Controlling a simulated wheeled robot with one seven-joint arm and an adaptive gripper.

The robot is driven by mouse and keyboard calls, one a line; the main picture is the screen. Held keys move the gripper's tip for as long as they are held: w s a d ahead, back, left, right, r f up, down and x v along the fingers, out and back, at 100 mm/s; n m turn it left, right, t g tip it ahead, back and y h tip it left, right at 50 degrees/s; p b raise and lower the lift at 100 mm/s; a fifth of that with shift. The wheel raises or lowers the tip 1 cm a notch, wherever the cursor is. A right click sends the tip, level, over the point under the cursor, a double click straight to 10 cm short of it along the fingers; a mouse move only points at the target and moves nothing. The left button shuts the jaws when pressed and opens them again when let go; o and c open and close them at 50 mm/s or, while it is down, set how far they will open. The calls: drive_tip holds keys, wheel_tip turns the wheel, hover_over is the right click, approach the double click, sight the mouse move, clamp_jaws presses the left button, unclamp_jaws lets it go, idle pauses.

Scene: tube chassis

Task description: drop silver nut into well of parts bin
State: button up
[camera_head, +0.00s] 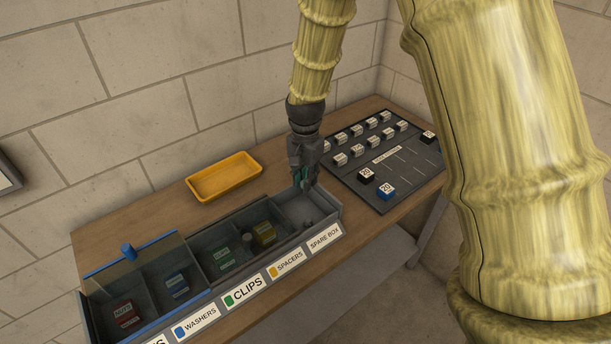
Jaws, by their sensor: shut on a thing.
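The grey parts bin (343,213) stands along the front of the wooden bench, with labelled wells for washers, clips, spacers and a spare box. My gripper (303,184) points down over the back of the spare box well at the bin's right end. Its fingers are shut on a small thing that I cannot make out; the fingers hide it. I cannot pick out the silver nut for sure. A small grey piece (308,223) shows at the front of the spare box well; I cannot tell whether it is a nut or a knob.
Small labelled blocks show inside several wells. An empty yellow tray (224,177) sits behind the bin. A dark board with labelled blocks (386,160) lies right. My arm blocks the far right.

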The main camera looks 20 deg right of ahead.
wheel_tip(320, 180, down, 2)
drive_tip(key=shift+s+d+f+b, duration=0.1)
drive_tip(key=shift+s+f+b, duration=0.1)
drive_tip(key=shift+b, duration=0.6)
drive_tip(key=o, duration=0.8)
drive_tip(key=shift+r, duration=0.15)
wheel_tip(320, 180, up, 12)
drive_tip(key=shift+f, duration=0.1)
